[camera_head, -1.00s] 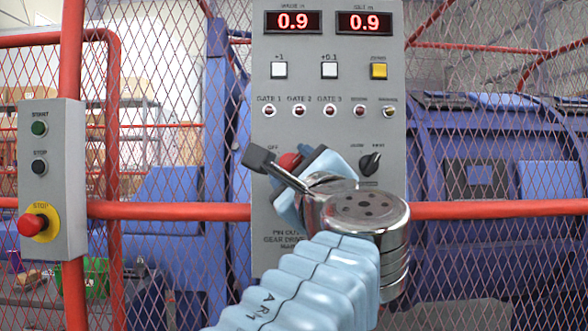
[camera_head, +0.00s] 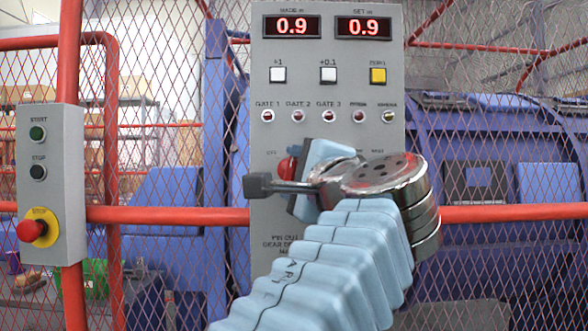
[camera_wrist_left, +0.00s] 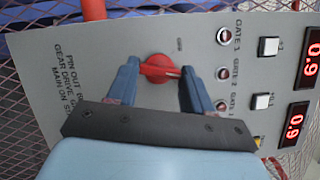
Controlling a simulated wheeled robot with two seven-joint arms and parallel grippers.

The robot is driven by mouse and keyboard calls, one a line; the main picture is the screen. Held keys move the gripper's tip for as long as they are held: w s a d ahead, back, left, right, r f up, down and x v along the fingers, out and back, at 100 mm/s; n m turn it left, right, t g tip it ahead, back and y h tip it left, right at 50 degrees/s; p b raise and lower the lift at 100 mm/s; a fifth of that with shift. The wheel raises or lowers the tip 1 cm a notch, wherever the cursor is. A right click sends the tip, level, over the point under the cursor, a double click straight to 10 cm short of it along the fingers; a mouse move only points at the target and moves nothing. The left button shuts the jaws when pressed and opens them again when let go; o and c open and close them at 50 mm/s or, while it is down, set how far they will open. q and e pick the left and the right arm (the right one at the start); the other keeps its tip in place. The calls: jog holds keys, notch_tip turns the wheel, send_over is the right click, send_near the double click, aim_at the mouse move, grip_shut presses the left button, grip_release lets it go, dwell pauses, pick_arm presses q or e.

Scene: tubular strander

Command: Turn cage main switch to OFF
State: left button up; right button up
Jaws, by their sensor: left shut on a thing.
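The red main switch knob (camera_head: 286,168) is on the lower part of the grey control panel (camera_head: 330,100), mostly hidden by my left gripper (camera_head: 303,172). The OFF label is too blurred to read surely. My right gripper is not in view.
The panel carries red displays (camera_head: 363,27) reading 0.9, white buttons (camera_head: 278,75), a yellow button (camera_head: 378,75) and a row of gate lamps (camera_head: 298,116). A start/stop box (camera_head: 50,185) with a red stop button stands left. A red rail (camera_head: 500,213) and mesh fence surround the panel.

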pick_arm(q)
jog(key=n, duration=0.1)
jog(key=n+g+p, duration=0.1)
jog(key=n, duration=0.1)
jog(key=shift+r+n+h, duration=0.2)
jog(key=shift+n+h, duration=0.1)
jog(key=shift+r+n+g+p, duration=0.1)
jog(key=shift+n+g+p, duration=0.6)
jog(key=shift+n, duration=0.5)
jog(key=n+g+h+p, duration=0.1)
jog(key=n+h, duration=0.1)
jog(key=n, duration=0.2)
jog(key=shift+a, duration=0.1)
jog(key=shift+h, duration=0.3)
jog(key=o, duration=1)
jog(key=shift+o, duration=0.2)
